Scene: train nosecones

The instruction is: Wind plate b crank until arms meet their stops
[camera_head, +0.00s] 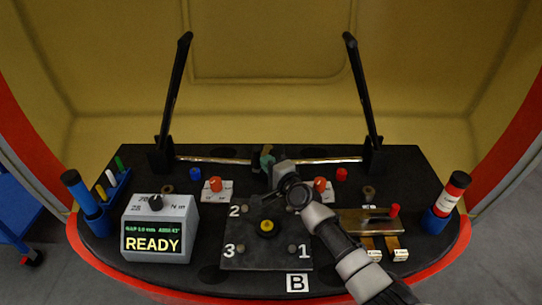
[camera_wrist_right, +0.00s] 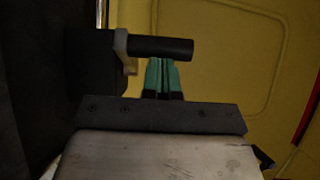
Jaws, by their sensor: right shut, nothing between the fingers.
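Plate B (camera_head: 240,258) is a dark square plate with white numbers 1, 2 and 3, a yellow-centred black knob (camera_head: 267,228) and a "B" label (camera_head: 297,282) at its front. My right gripper (camera_head: 267,158) reaches to the middle between the rods. In the wrist view its green fingers (camera_wrist_right: 161,76) are shut and empty, tips close to a black crank handle (camera_wrist_right: 160,48) on a pale crank lever (camera_wrist_right: 121,48); contact is unclear. My left gripper is out of view.
A grey box reading "READY" (camera_head: 155,243) stands at left. Blue cylinders (camera_head: 78,190) and a red-and-blue cylinder (camera_head: 450,195) stand at the sides. Orange knobs (camera_head: 215,184) (camera_head: 319,184) flank the middle. A brass fixture (camera_head: 365,222) lies right of my forearm.

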